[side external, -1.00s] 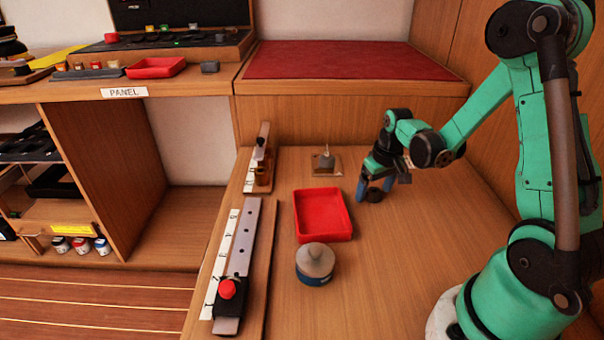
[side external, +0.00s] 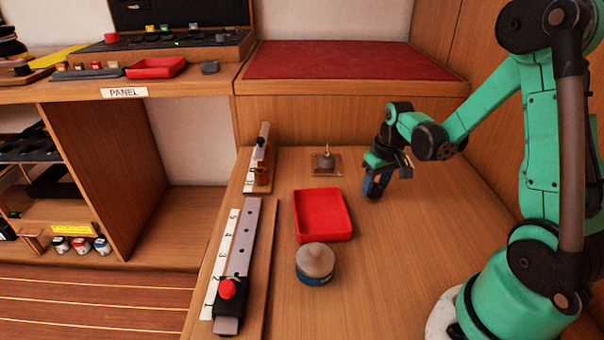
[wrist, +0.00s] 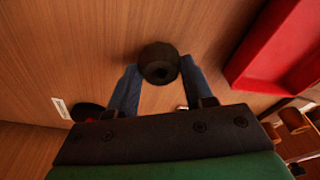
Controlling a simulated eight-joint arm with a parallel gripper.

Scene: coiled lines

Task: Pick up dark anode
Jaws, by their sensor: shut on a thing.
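The dark anode (wrist: 160,58) is a small black round piece with a hole in its face. In the wrist view it sits between the two blue fingertips of my gripper (wrist: 159,68), which is shut on it. In the side view my gripper (side external: 375,188) points down over the bench, right of the red tray. There the fingers largely hide the anode, and I cannot tell whether it still touches the wood.
The red tray (side external: 347,212) lies left of my gripper. A small square plate with a post (side external: 325,166) is behind. Numbered rails (side external: 245,240) line the left edge.

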